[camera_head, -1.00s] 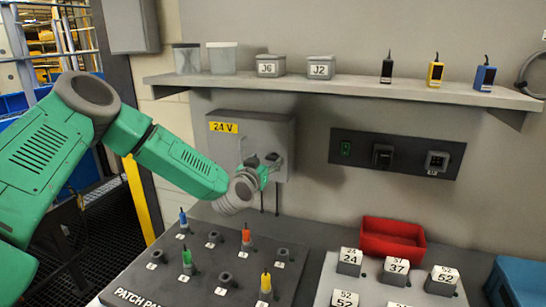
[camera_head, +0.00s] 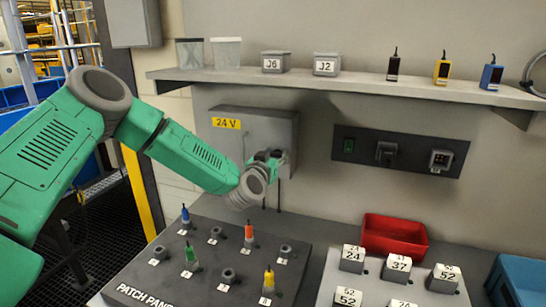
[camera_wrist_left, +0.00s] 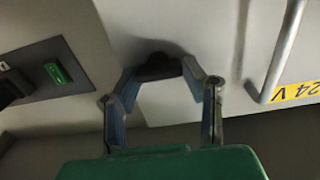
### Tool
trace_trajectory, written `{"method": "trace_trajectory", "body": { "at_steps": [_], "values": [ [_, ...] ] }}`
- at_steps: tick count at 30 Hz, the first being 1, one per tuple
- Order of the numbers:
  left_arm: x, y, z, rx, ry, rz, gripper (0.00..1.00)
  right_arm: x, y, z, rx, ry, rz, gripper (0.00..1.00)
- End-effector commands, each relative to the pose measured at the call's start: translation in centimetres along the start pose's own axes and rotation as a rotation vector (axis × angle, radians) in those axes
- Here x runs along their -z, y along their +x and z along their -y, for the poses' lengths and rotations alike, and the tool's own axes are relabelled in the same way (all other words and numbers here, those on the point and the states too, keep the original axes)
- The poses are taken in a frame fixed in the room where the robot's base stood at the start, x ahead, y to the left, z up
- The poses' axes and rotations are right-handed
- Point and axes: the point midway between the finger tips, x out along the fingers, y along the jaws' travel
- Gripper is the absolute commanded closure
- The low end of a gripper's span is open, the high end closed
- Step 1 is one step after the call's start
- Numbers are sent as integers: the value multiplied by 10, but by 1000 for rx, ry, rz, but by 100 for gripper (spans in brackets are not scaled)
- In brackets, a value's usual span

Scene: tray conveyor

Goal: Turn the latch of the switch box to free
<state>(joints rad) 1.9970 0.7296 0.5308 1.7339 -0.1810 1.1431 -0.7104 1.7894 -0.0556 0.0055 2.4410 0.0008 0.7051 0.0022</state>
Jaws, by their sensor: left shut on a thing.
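The grey switch box (camera_head: 228,146) with a yellow "24 V" label is on the wall below the shelf. Its dark latch (camera_wrist_left: 158,68) shows in the left wrist view between the fingertips, against the box's side or face. My left gripper (camera_head: 274,158) is at the box's right part; in the left wrist view its fingers (camera_wrist_left: 160,72) are closed in on the latch from both sides. In the head view the gripper hides the latch, so its exact angle is hard to tell. My right gripper is not in view.
A handle bar (camera_wrist_left: 285,50) stands out from the box near the fingers. A dark socket panel (camera_head: 400,153) is on the wall to the right. The shelf (camera_head: 350,86) runs above. The patch panel (camera_head: 205,270) with several coloured plugs and a red bin (camera_head: 395,236) are below.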

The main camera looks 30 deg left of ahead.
Motion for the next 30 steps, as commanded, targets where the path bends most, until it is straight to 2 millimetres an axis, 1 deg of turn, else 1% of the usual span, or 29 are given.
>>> {"method": "trace_trajectory", "body": {
  "at_steps": [1, 10, 17, 23, 30],
  "values": [
    [-5, 0, 5, 11, 3, 9, 91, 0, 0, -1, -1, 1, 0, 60],
    [-7, -1, 5, 0, -6, 12, 91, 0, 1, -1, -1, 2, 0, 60],
    [-9, 0, 6, 4, -73, 12, 91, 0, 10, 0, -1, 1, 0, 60],
    [-11, -1, 7, 6, -208, 12, 91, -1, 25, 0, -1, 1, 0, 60],
    [-13, -1, 8, 6, -434, 13, 91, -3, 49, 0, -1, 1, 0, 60]
  ]
}}
